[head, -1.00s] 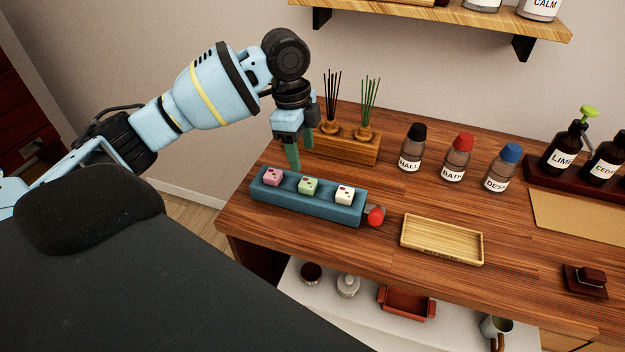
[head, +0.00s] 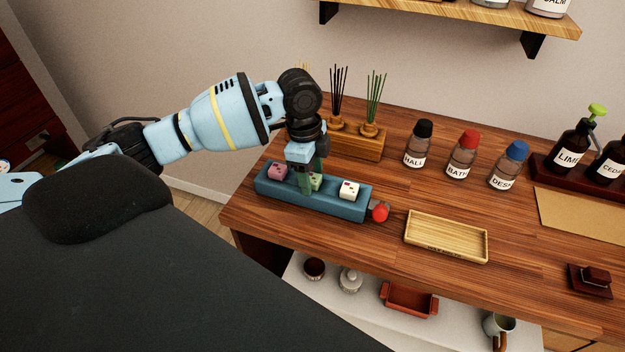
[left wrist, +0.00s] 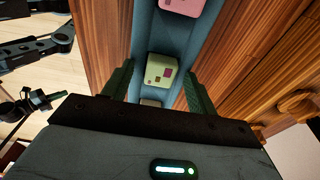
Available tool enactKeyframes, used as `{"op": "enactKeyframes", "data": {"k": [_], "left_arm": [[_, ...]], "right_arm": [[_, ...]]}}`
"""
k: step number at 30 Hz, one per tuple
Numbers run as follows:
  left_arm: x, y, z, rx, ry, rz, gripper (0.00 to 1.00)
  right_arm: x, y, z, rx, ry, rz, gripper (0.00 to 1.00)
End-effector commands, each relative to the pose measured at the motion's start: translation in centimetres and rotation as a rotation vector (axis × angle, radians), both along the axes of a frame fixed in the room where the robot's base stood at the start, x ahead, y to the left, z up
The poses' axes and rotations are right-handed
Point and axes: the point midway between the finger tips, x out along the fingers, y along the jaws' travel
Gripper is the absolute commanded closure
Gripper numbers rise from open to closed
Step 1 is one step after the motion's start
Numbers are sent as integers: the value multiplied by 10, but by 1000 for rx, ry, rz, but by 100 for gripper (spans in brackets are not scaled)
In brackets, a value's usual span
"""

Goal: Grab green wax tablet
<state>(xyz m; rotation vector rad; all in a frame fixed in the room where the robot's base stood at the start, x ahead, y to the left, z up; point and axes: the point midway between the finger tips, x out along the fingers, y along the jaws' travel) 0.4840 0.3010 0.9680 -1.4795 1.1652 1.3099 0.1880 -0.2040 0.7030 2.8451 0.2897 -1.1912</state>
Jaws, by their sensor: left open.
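The green wax tablet (head: 316,181) sits in the blue holder (head: 335,207) between a pink tablet (head: 278,172) and a white tablet (head: 349,190). It also shows in the left wrist view (left wrist: 161,70), ahead of the fingers. My left gripper (head: 309,184) is open and points down over the holder at the green tablet, partly hiding it in the head view. In the left wrist view its fingers (left wrist: 158,88) stand apart on either side of the holder's channel. My right gripper is not in view.
A red knob (head: 380,211) is at the holder's right end. An empty wooden tray (head: 446,238) lies to its right. A reed diffuser stand (head: 358,143) is close behind the gripper. Capped bottles (head: 462,157) stand at the back.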

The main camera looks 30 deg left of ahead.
Motion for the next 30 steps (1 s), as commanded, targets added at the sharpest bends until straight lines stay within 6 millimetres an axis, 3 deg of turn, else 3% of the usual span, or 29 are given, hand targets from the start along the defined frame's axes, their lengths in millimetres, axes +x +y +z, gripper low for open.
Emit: {"op": "enactKeyframes", "data": {"k": [4,15,23,30], "left_arm": [[0,0,1,0,0,0,42],[0,0,1,-1,0,0,90],[0,0,2,-1,-1,0,90],[1,0,17,-2,-3,0,90]], "right_arm": [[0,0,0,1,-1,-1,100],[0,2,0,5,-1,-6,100],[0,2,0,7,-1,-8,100],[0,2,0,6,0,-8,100]]}}
